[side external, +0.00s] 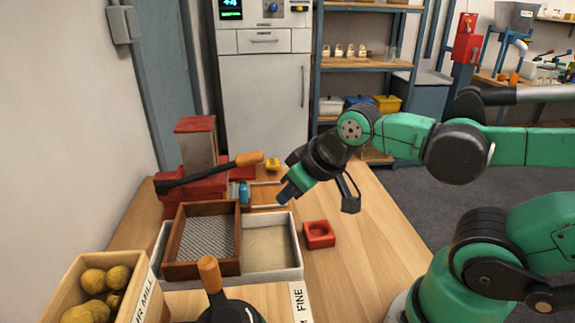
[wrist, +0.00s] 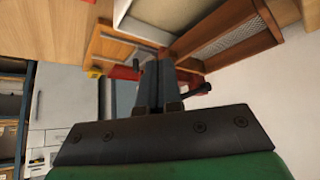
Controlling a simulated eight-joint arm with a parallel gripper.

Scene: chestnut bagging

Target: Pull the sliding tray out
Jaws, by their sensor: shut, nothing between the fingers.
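A low orange-brown wooden tray (side external: 264,195) with pale rails lies on the bench beside the red mill (side external: 195,188); it looks like the sliding tray, though its outline is partly covered by my gripper. In the wrist view the wooden tray (wrist: 105,47) shows with a grey bar along it, beyond the fingertips. My gripper (side external: 284,193) is tilted down and left, just above the right side of this tray. The fingers (wrist: 155,75) are together in the wrist view with nothing between them. I cannot tell whether they touch the tray.
A white bin (side external: 290,274) with pale meal stands in front, a brown mesh sieve (side external: 177,268) on its left. A red block (side external: 319,234) sits right of the bin. An orange-handled lever (side external: 215,172) crosses the mill. The bench's right side is clear.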

